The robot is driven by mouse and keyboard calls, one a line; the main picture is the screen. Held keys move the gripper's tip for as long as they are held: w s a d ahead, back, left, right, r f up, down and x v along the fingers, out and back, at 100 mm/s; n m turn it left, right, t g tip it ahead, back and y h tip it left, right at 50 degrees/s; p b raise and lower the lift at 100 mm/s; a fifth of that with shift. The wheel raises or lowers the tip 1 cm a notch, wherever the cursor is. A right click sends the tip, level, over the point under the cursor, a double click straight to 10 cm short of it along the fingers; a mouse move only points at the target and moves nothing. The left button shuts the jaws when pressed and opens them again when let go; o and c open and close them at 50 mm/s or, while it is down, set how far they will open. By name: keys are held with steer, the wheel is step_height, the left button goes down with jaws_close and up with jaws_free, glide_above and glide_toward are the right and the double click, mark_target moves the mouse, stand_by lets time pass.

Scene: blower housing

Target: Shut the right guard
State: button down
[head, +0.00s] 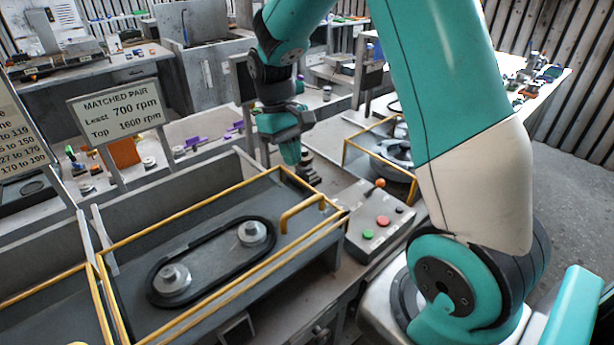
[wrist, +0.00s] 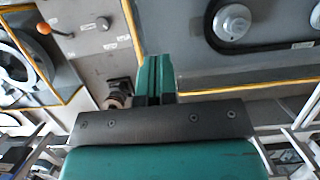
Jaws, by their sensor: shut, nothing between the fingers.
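The right guard is a yellow-edged frame (head: 190,216) with a yellow handle (head: 300,211) near its right end. It appears to lie flat or nearly flat around the belt bay; I cannot tell whether it is fully down. Its yellow edge also shows in the wrist view (wrist: 256,88). A black belt (head: 215,225) runs round two grey pulleys inside the frame. My gripper (head: 292,158) points down just beyond the frame's far right corner, apart from the handle. Its green fingers (wrist: 155,70) are shut and empty in the wrist view.
A control box (head: 378,222) with an orange-knobbed lever (head: 379,184) and buttons stands right of the bay. A dark stepped fitting (head: 309,168) is beside my fingers. Another yellow-edged bay (head: 352,150) holds a round housing. A "MATCHED PAIR" sign (head: 120,112) stands behind left.

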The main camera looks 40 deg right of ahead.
mark_target(317, 195)
steer(key=p+x, duration=0.1)
steer(key=x, duration=0.2)
steer(key=shift+s+f, duration=0.15)
steer(key=shift+f, duration=0.05)
steer(key=s+p, duration=0.1)
steer(key=s, duration=0.1)
steer(key=shift+s+f, duration=0.1)
steer(key=shift+s, duration=0.2)
steer(key=shift+s+f+p, duration=0.3)
steer(key=shift+s+f, duration=0.05)
steer(key=shift+s, duration=0.25)
steer(key=shift+s+a, duration=0.2)
steer(key=shift+s, duration=0.15)
steer(key=shift+s+d, duration=0.15)
steer(key=shift+s, duration=0.85)
steer(key=shift+d+f, duration=0.1)
steer(key=shift+d, duration=0.15)
steer(key=shift+a, duration=0.15)
